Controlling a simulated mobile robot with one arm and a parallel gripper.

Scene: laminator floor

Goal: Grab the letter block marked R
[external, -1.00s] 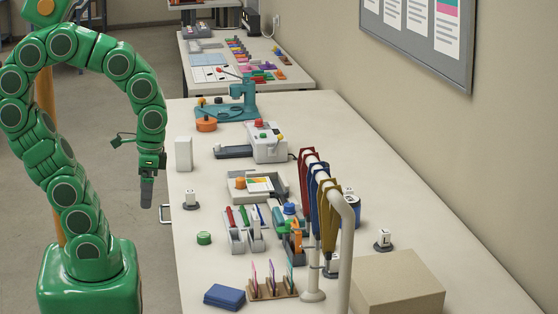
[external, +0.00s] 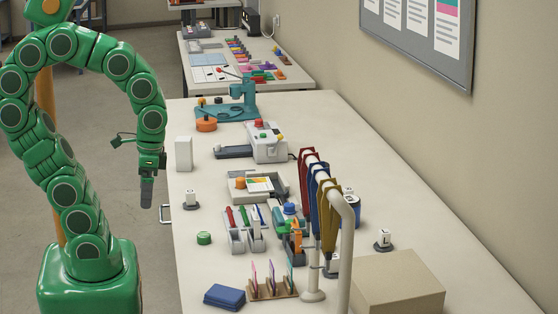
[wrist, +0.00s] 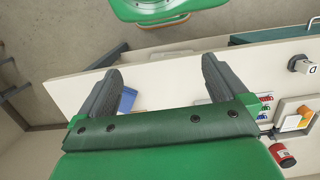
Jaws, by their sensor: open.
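Several small white blocks with dark marks sit on dark round bases in the external view. One is near the table's left edge (external: 190,197), one at the right (external: 384,236), and one is partly behind the hanging strips (external: 333,262). Their letters are too small to read there, so I cannot tell which is R. In the wrist view a white block (wrist: 303,66) at the right edge shows a dark letter that I cannot read surely. My gripper (external: 147,192) hangs beside the table's left edge, apart from every block. Its fingers (wrist: 160,82) are spread, with nothing between them.
The right rear tabletop is clear.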

